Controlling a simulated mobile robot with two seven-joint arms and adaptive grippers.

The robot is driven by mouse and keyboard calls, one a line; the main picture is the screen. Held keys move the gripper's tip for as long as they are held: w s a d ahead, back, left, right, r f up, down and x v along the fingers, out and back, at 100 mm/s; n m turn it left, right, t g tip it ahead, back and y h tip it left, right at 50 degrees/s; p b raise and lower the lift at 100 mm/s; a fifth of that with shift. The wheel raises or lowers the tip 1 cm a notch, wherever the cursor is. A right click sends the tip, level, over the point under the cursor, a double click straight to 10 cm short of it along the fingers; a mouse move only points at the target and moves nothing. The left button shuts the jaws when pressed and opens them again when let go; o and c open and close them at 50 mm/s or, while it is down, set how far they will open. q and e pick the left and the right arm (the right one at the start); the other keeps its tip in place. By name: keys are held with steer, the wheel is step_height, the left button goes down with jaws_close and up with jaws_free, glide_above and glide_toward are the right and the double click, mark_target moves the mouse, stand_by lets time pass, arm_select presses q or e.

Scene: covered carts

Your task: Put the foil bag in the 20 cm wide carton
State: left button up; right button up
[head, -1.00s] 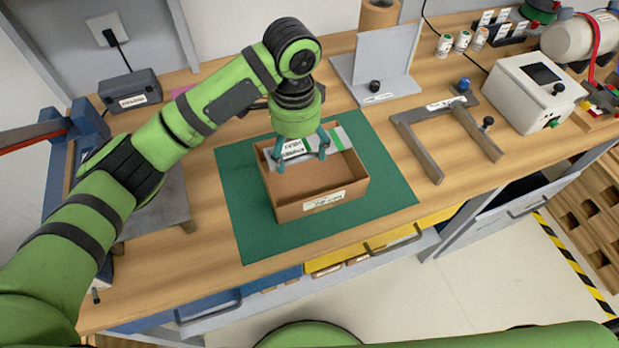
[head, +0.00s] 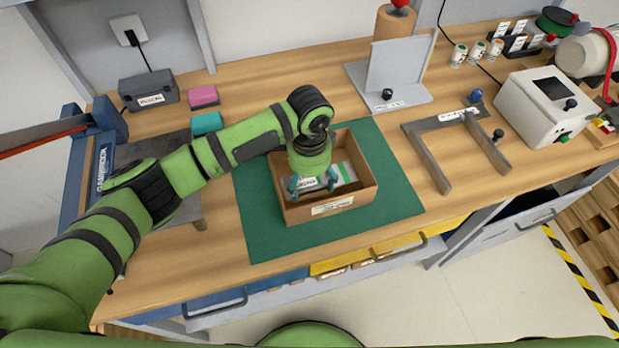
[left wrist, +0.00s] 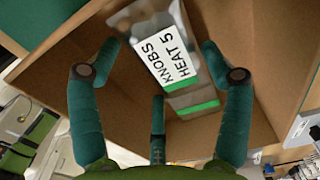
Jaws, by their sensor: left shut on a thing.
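The foil bag (head: 345,172) is silver with a green stripe and a white label. In the left wrist view the label on the bag (left wrist: 172,55) reads "KNOBS HEAT 5". My left gripper (head: 313,184) is shut on the bag and holds it down inside the open brown carton (head: 366,196). The carton stands on a green mat (head: 262,236). In the left wrist view, the gripper's teal fingers (left wrist: 159,60) surround the bag, with the carton floor behind it. I cannot tell if the bag touches the floor. My right gripper is not in view.
A grey angled plate (head: 400,65) stands behind the mat. A grey U-shaped frame (head: 432,160) and a white device (head: 545,105) are to the right. Pink (head: 204,96) and teal (head: 207,123) blocks lie to the left, beside a dark box (head: 148,92).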

mark_target(309, 184)
arm_select(q)
steer(key=o, duration=1.1)
steer(key=shift+f, duration=0.1)
steer(key=shift+r, duration=0.25)
step_height(309, 184, up, 12)
steer(key=b, duration=0.2)
steer(key=shift+f, duration=0.1)
